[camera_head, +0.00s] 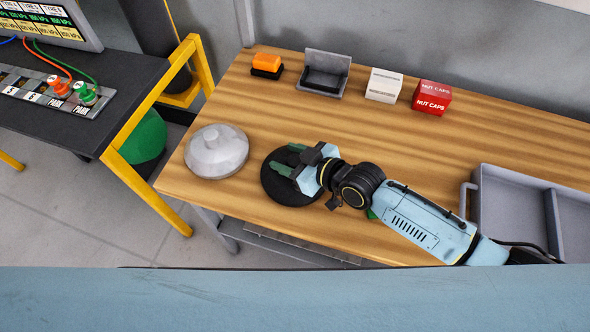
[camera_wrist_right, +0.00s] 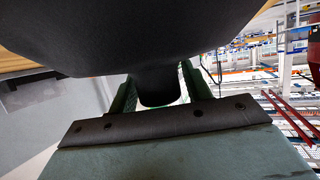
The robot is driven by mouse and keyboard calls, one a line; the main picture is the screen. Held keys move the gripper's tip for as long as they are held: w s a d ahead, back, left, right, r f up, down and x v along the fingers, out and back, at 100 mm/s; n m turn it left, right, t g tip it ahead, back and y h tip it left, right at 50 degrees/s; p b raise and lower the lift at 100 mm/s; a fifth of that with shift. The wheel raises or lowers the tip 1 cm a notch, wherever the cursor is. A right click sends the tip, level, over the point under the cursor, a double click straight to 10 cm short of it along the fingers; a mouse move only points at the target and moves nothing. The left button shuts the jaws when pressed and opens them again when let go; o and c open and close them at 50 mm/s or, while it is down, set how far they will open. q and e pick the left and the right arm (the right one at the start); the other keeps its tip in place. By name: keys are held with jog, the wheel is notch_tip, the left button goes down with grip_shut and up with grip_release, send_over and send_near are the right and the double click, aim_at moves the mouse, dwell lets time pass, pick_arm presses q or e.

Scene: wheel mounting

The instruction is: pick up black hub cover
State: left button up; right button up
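The black hub cover (camera_head: 284,193) is a round dark disc at the front middle of the wooden table. In the right wrist view the black hub cover (camera_wrist_right: 150,35) fills the top, and its knob points toward my gripper. My right gripper (camera_head: 290,160) comes in from the right over the disc. In the wrist view the green fingers of my right gripper (camera_wrist_right: 158,92) stand on both sides of the knob and appear to press on it. I cannot tell whether the cover still rests on the table. My left gripper is not in view.
A light grey hub cover (camera_head: 216,152) lies just left. Along the back are an orange and black block (camera_head: 267,63), a grey open box (camera_head: 324,72), a white box (camera_head: 384,85) and a red nut caps box (camera_head: 431,98). A grey tray (camera_head: 510,212) stands right.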

jog(key=c, duration=1)
jog(key=shift+r, duration=0.15)
